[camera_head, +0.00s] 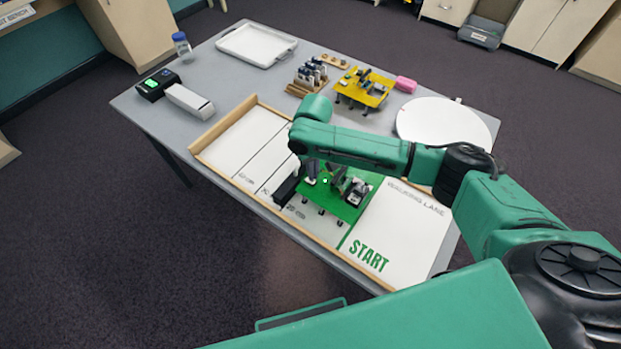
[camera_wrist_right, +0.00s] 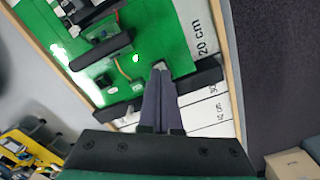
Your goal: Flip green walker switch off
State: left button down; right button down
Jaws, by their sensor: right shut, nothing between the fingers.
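The green walker (camera_head: 347,208) stands in the walking lane beside the START area, partly hidden by my right arm. In the right wrist view its green deck (camera_wrist_right: 178,35) carries dark parts, wires and a bright green light (camera_wrist_right: 136,57), which looks lit. My right gripper (camera_head: 311,180) is at the walker's left part; in the wrist view its fingers (camera_wrist_right: 160,68) are shut with nothing between them. The fingertips overlap the deck's edge near the light; I cannot tell if they touch. I cannot make out the switch or its position. My left gripper is not in view.
The lane has a raised wooden border (camera_head: 222,122). The START area (camera_head: 400,225) is clear.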

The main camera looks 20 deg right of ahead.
jog(key=shift+f+b, duration=0.45)
jog(key=shift+f, duration=0.55)
dwell(0.7)
notch_tip(320, 180, up, 7)
jog(key=p, duration=0.8)
jog(key=shift+r+p, duration=0.15)
jog(key=shift+p, duration=0.25)
